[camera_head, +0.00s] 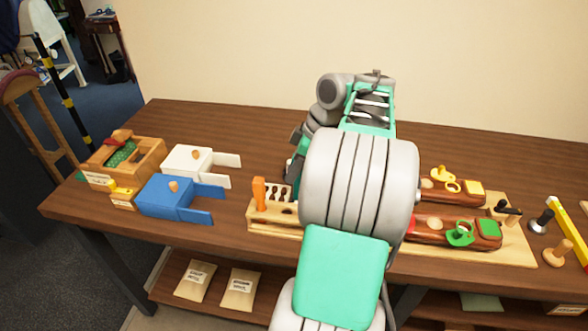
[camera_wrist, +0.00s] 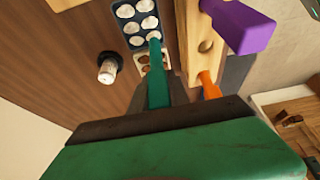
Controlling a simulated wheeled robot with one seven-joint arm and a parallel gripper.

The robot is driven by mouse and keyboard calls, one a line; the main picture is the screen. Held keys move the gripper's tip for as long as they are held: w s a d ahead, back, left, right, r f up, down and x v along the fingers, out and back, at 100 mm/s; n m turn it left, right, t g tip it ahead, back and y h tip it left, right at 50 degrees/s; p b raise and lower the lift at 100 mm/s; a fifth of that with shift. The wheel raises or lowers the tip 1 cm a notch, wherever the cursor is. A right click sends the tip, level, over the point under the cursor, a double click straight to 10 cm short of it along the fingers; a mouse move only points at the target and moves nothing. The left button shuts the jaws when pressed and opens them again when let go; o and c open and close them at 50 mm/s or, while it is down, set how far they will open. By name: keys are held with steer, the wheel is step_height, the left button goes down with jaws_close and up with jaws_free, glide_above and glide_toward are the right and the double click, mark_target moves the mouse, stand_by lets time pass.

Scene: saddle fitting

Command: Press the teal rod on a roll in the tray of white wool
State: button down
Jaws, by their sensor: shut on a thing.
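In the wrist view my gripper (camera_wrist: 158,104) is shut on the teal rod (camera_wrist: 155,70). The rod points away from the jaws, and its tip overlaps the near end of a dark blue tray (camera_wrist: 136,20). The tray holds several round white wool rolls (camera_wrist: 125,11) in two columns. I cannot tell whether the tip touches a roll or is above it. A pale tray with brown round pieces (camera_wrist: 145,59) lies at the near end, partly behind the rod. In the head view my arm hides the gripper, the rod and the tray.
A wooden rack (camera_wrist: 188,45) with purple (camera_wrist: 238,25) and orange (camera_wrist: 208,84) handles stands close right of the rod. A dark cylinder with a pale top (camera_wrist: 106,68) stands left. White (camera_head: 188,164) and blue (camera_head: 165,197) boxes stand left on the table.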

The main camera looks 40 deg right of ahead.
steer(key=shift+f+b, duration=0.75)
steer(key=shift+f, duration=0.2)
stand_by(1.1)
step_height(320, 180, up, 7)
steer(key=p, duration=0.6)
steer(key=shift+p, duration=0.35)
stand_by(0.4)
